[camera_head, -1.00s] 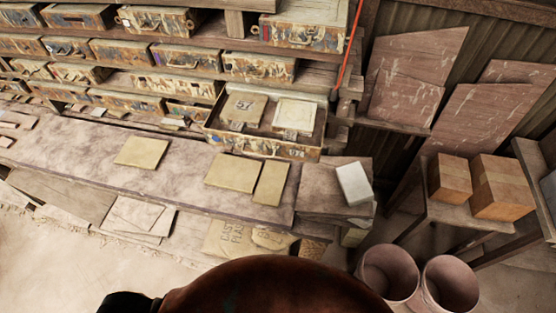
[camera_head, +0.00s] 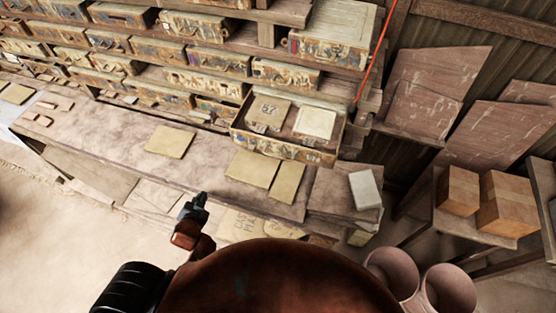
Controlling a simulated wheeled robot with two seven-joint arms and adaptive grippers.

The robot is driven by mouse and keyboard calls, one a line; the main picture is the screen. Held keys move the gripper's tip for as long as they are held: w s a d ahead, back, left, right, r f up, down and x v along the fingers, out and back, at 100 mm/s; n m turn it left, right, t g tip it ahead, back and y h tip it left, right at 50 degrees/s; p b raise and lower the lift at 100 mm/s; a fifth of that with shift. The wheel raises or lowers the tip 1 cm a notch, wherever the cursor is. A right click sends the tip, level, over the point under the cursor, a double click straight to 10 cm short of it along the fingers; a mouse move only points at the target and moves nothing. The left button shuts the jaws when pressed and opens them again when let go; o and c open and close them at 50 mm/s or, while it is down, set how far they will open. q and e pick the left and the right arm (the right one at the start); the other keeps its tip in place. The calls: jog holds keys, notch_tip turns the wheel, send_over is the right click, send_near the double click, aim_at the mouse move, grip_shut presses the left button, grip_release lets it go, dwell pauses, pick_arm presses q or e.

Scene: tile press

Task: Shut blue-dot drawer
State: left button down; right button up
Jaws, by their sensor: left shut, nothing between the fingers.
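One drawer (camera_head: 283,149) is pulled out of the shelf rack, its box open at the top. Two tiles lie in it: a tan one (camera_head: 268,112) with a dark marking and a pale one (camera_head: 315,123). No blue dot can be made out on its front at this size. My left gripper (camera_head: 198,204) is shut and empty, in front of the bench's front edge, below and left of the open drawer and apart from it. My right gripper is not in view.
The rack of shut drawers (camera_head: 215,62) fills the back. Flat tan tiles (camera_head: 170,141) lie on the bench (camera_head: 105,138), with a white block (camera_head: 364,188) at its right end. Brown boxes (camera_head: 510,205) and two buckets (camera_head: 392,275) stand at right.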

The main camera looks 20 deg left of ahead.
pick_arm(q)
jog(key=w+d+r+m+t+h, duration=0.25)
jog(key=w+r+m+t, duration=0.2)
jog(key=r, duration=0.45)
jog(key=w+d+r+m+t+h, duration=0.25)
jog(key=r+m, duration=0.25)
jog(key=r, duration=0.5)
jog(key=s+d+r+m+g+h+p, duration=0.1)
jog(key=s+d+m+g+h, duration=0.15)
jog(key=d+m+h, duration=0.45)
jog(key=s+d+r+m+g+h, duration=0.1)
jog(key=s+d+m+g+h, duration=0.1)
jog(key=s+d+m+h, duration=0.45)
jog(key=w+d+m+y+p, duration=0.1)
jog(key=w+d+p, duration=0.3)
jog(key=w+d, duration=0.5)
jog(key=w, duration=0.4)
jog(key=shift+d+y+p, duration=0.35)
jog(key=shift+p, duration=0.05)
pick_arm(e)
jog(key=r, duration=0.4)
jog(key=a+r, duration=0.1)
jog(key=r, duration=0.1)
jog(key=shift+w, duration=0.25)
pick_arm(q)
jog(key=shift+w, duration=0.1)
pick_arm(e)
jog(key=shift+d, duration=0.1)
